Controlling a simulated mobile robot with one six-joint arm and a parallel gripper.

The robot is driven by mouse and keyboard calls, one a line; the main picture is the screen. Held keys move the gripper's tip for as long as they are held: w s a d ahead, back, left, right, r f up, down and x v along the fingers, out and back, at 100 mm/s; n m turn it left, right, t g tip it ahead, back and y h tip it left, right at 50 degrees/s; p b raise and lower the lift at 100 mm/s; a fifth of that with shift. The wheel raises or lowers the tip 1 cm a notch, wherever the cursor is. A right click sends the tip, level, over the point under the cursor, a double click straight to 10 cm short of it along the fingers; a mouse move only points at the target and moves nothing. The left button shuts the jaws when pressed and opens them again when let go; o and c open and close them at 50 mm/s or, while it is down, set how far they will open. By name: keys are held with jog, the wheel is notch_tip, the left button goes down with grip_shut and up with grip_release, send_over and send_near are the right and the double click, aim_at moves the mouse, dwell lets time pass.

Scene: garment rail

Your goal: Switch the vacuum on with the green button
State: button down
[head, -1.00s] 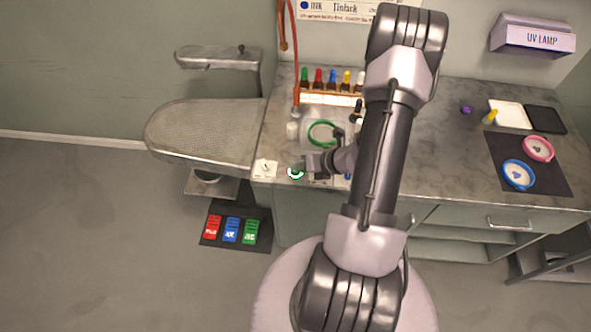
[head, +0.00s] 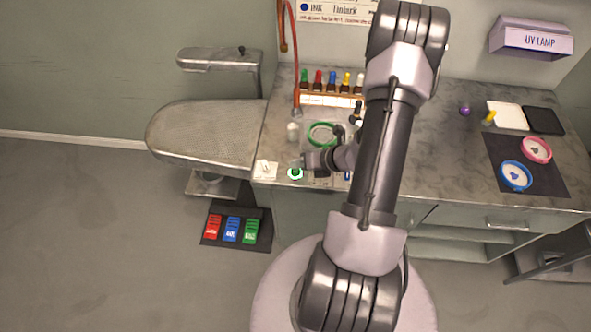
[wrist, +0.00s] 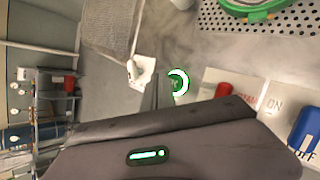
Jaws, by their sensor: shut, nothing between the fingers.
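The green button (head: 295,173) sits at the front left edge of the worktop, with a pale white and green ring around it. In the wrist view the button (wrist: 178,82) shows above the dark body of my gripper, with part of its ring hidden. My gripper (head: 304,163) is shut and empty, low over the worktop just right of and behind the button. I cannot tell whether it touches anything. Right of the button in the wrist view are a red switch (wrist: 223,89) and a blue switch (wrist: 305,130) on pale labelled plates, one reading ON.
A green-rimmed item (head: 323,134) lies behind my gripper. A white plate with a small fitting (head: 264,170) is left of the button. A bottle rack (head: 331,99) stands at the back. Red, blue and green pedals (head: 231,230) are on the floor. The armrest (head: 205,137) is at left.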

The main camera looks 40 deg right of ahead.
aim_at(298, 173)
notch_tip(298, 173, up, 5)
jog(key=p, duration=0.3)
jog(key=shift+p, duration=0.35)
